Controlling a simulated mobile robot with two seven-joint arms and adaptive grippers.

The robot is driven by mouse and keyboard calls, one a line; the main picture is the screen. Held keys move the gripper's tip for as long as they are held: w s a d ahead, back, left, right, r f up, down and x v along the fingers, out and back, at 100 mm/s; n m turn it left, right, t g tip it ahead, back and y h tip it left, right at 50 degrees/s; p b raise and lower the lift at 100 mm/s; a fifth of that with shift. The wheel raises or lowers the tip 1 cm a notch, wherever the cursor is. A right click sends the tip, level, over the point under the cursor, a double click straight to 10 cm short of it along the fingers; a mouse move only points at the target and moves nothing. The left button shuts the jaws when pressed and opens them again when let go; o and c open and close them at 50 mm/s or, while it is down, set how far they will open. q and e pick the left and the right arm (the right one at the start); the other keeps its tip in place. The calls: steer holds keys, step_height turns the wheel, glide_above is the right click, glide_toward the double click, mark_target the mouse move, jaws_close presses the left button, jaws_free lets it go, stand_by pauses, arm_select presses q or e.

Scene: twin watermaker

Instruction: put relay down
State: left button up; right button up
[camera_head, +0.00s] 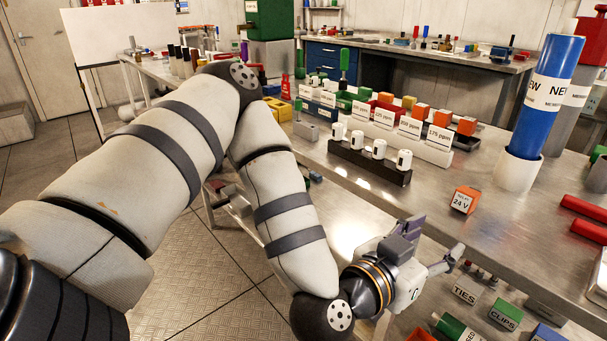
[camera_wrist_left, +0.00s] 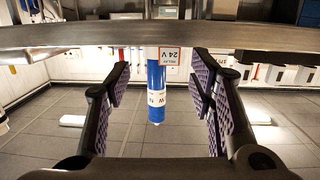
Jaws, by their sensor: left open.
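The relay (camera_head: 465,200) is a small orange block with a white "24 V" label. It stands on the steel bench (camera_head: 420,205) near its front edge. My left gripper (camera_head: 436,242) is open and empty, just off the bench edge and apart from the relay. In the left wrist view, which is upside down, the relay (camera_wrist_left: 169,56) shows beyond and between the open purple-padded fingers (camera_wrist_left: 160,82). My right gripper is in neither view.
A blue "NEW" cylinder (camera_head: 546,100) stands in a white holder (camera_head: 518,170) behind the relay. A dark rack (camera_head: 369,162) with white parts lies to the left. Red tubes (camera_head: 585,210) lie to the right. Labelled boxes sit below the bench. Bare steel surrounds the relay.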

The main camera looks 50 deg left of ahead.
arm_select(q)
steer(key=s+d+f+g+h, duration=0.1)
steer(key=s+d+f+g, duration=0.1)
steer(key=s+f+g, duration=0.65)
steer(key=s+d+f+g+h, duration=0.1)
steer(key=s+f+g, duration=0.2)
steer(key=s+f, duration=1.05)
steer(key=s+a+f+g+y, duration=0.1)
steer(key=s+a+f+g, duration=0.1)
steer(key=s, duration=0.5)
steer(key=s+a+f+g+y, duration=0.1)
steer(key=s+a+f+g, duration=0.1)
steer(key=s+a+g, duration=0.2)
steer(key=s+a+f+n+g+y, duration=0.1)
steer(key=s+a+f+g, duration=0.2)
steer(key=s, duration=0.6)
steer(key=shift+s, duration=0.4)
